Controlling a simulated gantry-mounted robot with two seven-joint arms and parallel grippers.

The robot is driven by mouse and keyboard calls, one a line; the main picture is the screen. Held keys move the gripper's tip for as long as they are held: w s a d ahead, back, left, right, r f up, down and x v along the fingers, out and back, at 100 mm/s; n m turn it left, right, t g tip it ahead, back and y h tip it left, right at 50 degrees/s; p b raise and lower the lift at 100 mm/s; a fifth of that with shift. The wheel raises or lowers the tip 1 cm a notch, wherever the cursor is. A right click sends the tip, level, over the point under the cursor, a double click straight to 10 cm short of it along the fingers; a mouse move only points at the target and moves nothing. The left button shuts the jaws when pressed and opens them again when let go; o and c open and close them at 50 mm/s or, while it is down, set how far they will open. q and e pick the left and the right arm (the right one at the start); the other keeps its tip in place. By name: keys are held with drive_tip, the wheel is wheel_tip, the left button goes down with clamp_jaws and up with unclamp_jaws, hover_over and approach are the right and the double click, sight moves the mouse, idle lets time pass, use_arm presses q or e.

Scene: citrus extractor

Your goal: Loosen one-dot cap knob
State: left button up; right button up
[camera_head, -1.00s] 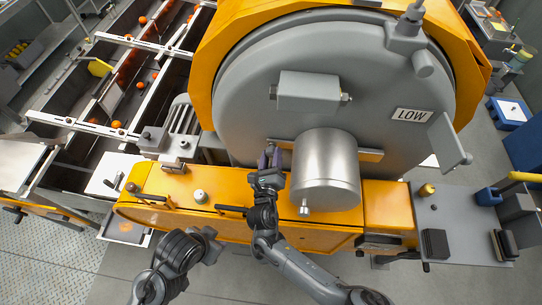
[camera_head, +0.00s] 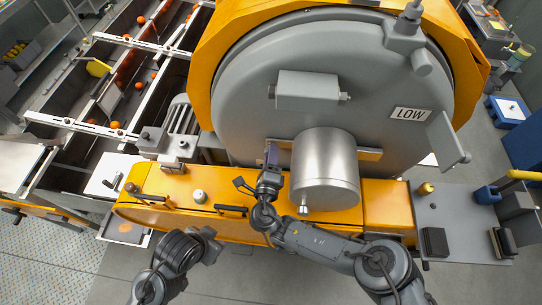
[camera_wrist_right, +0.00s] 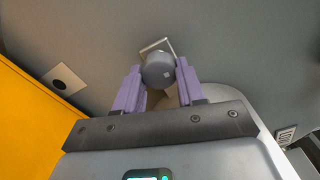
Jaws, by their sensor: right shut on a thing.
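The cap knob (camera_wrist_right: 155,66) is a grey round knob with one small pale mark on its face, seen in the right wrist view. It sits on the big grey drum cover. My right gripper (camera_wrist_right: 158,80) has its purple fingers on both sides of the knob and is shut on it. In the head view this gripper (camera_head: 271,154) is at the lower front of the drum, just left of the silver cylinder, and the knob is mostly hidden there. My left gripper (camera_head: 208,243) is low in the head view, away from the drum; its fingers cannot be made out.
The silver cylinder (camera_head: 324,165) stands out close to the right of my right gripper. A yellow-orange housing (camera_head: 385,205) with dark handles and small knobs runs below the drum (camera_head: 250,100). A thin metal bracket (camera_wrist_right: 155,45) is just beyond the knob.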

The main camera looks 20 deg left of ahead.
use_arm(q)
drive_tip(key=shift+d, duration=0.1)
use_arm(e)
drive_tip(key=shift+d+f, duration=0.1)
drive_tip(key=o, duration=1.1)
drive_tip(key=shift+w, duration=0.1)
drive_tip(key=shift+c, duration=0.2)
